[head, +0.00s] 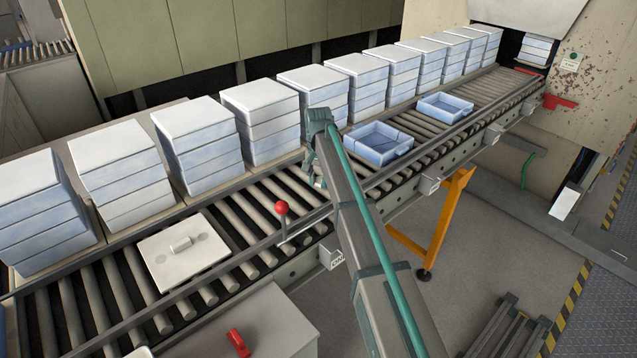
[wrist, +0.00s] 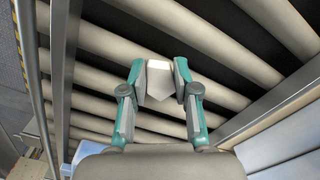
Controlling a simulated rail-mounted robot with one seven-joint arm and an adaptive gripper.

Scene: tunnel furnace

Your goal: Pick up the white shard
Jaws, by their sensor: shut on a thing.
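The white shard (wrist: 159,82) is a small pale piece with a pointed lower end. In the wrist view it sits between the two teal fingers of my gripper (wrist: 159,77), which is shut on it. The conveyor's rollers lie behind the shard in that view; I cannot tell the exact height above them. In the head view my gripper (head: 317,174) is over the roller conveyor, mostly hidden by my arm, and the shard cannot be made out there.
A blue tray (head: 378,151) sits on the rollers right of my gripper, another tray (head: 445,108) beyond it. Stacked boxes (head: 262,125) line the far side. A white lid with a handle (head: 184,262) lies on the rollers at left. A red-knobbed lever (head: 282,209) stands at the near rail.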

